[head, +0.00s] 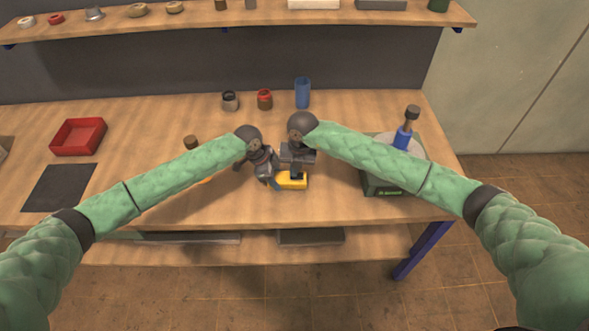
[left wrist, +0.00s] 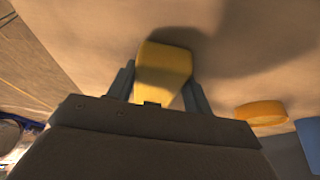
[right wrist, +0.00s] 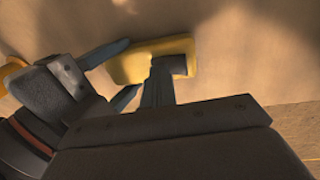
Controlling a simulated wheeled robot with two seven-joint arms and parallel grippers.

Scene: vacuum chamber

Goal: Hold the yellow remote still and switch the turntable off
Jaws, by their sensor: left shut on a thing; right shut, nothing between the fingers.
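The yellow remote (head: 296,184) lies on the bench near its front edge. It shows between my left fingers in the left wrist view (left wrist: 166,62). My left gripper (head: 274,182) is shut on it from the left. My right gripper (head: 296,175) is shut and empty, pointing down over the remote. In the right wrist view its closed fingertips (right wrist: 160,66) are at the remote (right wrist: 128,64), beside a dark patch on it; contact cannot be told. The turntable (head: 377,186) stands at the right, with a dark-topped blue object (head: 403,137) on its disc. My right forearm hides part of it.
A blue cup (head: 302,92), a red-topped jar (head: 265,99) and a grey jar (head: 230,100) stand behind my grippers. An orange disc (left wrist: 262,113) lies near the left gripper. A red tray (head: 78,137) and dark mat (head: 59,188) are at the left.

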